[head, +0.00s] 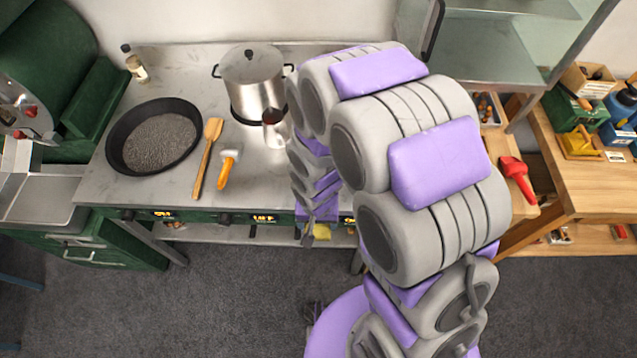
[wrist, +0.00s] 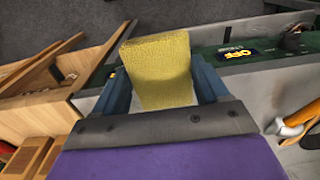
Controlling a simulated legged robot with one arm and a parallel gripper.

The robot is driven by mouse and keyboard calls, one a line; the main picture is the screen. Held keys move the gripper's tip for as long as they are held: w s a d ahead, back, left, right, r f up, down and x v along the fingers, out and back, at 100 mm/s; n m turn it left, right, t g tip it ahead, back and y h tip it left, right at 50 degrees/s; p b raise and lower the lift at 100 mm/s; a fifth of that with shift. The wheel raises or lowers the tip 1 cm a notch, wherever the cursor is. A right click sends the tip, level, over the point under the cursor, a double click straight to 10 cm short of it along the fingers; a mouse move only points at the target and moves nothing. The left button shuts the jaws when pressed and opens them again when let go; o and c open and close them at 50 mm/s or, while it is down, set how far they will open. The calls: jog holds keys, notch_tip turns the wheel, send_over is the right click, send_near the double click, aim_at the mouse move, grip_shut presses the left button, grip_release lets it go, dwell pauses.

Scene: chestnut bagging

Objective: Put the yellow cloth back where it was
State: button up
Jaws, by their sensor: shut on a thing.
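The yellow cloth (wrist: 160,70) is held between the two blue fingers of my gripper (wrist: 162,50) in the wrist view. It looks like a rough-textured, roughly rectangular piece and hides what lies behind it. In the head view only a small yellow bit of the cloth (head: 323,231) shows beside my gripper (head: 312,236). There my gripper points down in front of the stove's front panel, and my arm covers much of that area.
The steel stove top (head: 265,190) holds a black pan (head: 114,137), a steel pot (head: 252,78), a wooden spatula (head: 207,158) and an orange-handled tool (head: 226,169). A wooden bench (head: 556,160) with a red tool (head: 517,177) and boxes stands at right. The grey floor is open in front.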

jog(key=shift+w+a+f, duration=0.2)
jog(key=shift+w+a, duration=0.4)
jog(key=shift+w, duration=0.05)
jog(key=shift+w+a+f, duration=0.2)
jog(key=shift+w+a, duration=0.4)
jog(key=w, duration=0.3)
jog(key=w+d+b, duration=0.1)
jog(key=w, duration=0.1)
jog(key=w+d, duration=0.1)
jog(key=w, duration=0.2)
jog(key=shift+w+d+f, duration=0.2)
jog(key=shift+w+f, duration=0.1)
jog(key=shift+w, duration=0.05)
jog(key=w, duration=0.1)
jog(key=w+a, duration=0.1)
jog(key=w, duration=0.1)
jog(key=shift+a+f+b, duration=0.2)
jog(key=shift+b, duration=0.1)
jog(key=shift+w+a, duration=0.35)
jog(key=shift+a, duration=0.1)
jog(key=f, duration=0.1)
jog(key=d+f, duration=0.1)
jog(key=f+b, duration=0.1)
jog(key=shift+w+d+f, duration=0.1)
jog(key=shift+d, duration=0.15)
jog(key=shift+d+f, duration=0.2)
jog(key=shift+r, duration=0.1)
